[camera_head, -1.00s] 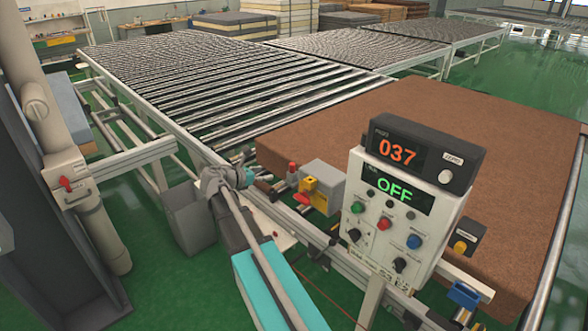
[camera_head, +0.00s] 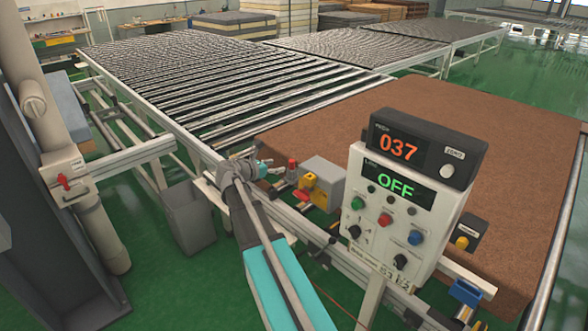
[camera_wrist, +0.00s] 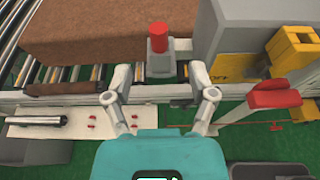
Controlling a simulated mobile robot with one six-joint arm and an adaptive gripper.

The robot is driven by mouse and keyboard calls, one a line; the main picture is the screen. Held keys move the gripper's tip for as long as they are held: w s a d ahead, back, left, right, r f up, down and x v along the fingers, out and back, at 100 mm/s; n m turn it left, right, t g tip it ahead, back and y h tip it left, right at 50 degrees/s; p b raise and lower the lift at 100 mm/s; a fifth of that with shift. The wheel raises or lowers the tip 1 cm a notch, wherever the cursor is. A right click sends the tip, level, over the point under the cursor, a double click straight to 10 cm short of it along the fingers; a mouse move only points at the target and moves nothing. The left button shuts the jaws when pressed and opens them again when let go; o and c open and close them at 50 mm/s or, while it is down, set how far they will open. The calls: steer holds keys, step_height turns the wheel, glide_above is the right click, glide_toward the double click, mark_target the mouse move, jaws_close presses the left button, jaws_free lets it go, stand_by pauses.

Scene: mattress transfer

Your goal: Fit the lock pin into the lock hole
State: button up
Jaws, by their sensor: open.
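A red-capped grey post (camera_wrist: 158,45) stands at the frame edge beside the brown mattress (camera_wrist: 90,30); it also shows in the head view (camera_head: 292,168). A silver metal cylinder (camera_wrist: 38,121) lies on a white plate (camera_wrist: 75,124) with red marks, at left in the wrist view. I cannot tell for certain which of these is the lock pin, and no lock hole is clearly visible. My gripper (camera_wrist: 160,72) is open and empty, its fingers apart, just short of the red-capped post, which lines up between them. In the head view its fingertips are not clear.
A grey box with a yellow block (camera_wrist: 291,52) and a red handle (camera_wrist: 272,96) stand right of the post. The control panel (camera_head: 400,215) reads 037 and OFF. The roller conveyor (camera_head: 240,85) stretches behind. A grey bin (camera_head: 188,218) stands below on the green floor.

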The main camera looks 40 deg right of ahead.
mark_target(292, 160)
steer(key=shift+b+x, duration=0.35)
steer(key=shift+x, duration=1.35)
steer(key=shift+d, duration=0.1)
steer(key=shift+b+x, duration=0.8)
steer(key=shift+x, duration=1.75)
steer(key=shift+w, duration=0.1)
jaws_close()
